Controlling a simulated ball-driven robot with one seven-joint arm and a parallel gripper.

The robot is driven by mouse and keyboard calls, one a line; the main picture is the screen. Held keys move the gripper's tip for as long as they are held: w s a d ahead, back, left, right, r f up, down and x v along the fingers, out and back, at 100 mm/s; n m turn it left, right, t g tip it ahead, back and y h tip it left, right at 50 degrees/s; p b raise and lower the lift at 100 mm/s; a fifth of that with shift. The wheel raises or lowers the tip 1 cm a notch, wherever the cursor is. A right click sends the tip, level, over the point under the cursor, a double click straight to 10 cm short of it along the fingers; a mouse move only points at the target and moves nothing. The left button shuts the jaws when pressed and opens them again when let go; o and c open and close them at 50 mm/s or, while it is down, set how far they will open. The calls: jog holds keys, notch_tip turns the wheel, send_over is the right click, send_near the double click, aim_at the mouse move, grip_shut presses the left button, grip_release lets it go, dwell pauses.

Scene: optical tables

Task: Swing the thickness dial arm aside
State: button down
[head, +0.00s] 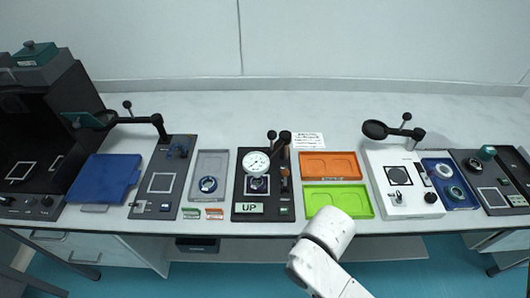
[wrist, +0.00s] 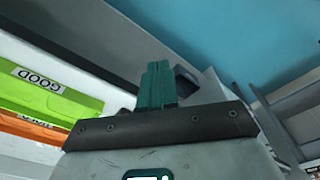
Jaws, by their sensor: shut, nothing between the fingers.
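The thickness dial (head: 256,163) has a round white face and sits over the black gauge base (head: 240,190) in the middle of the bench. Its black dial arm (head: 275,148) runs from the dial to a post at the back right of that base, with a ball knob (head: 271,134) standing up beside it. A dark round part shows just below the dial, partly covered. In the wrist view my gripper (wrist: 157,82) has its teal fingers shut together and empty. My white arm enters the head view at the bottom, right of the gauge; my fingers are not visible there.
A card reading UP (head: 249,208) lies at the gauge base's front. Right of it are an orange tray (head: 330,156) and a green tray (head: 352,207), labelled GOOD in the wrist view (wrist: 38,80). A grey tray (head: 212,164) stands left. The bench behind is largely clear.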

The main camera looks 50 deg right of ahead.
aim_at(272, 138)
jog(key=c, duration=1.8)
grip_release()
jog(key=shift+c, duration=0.2)
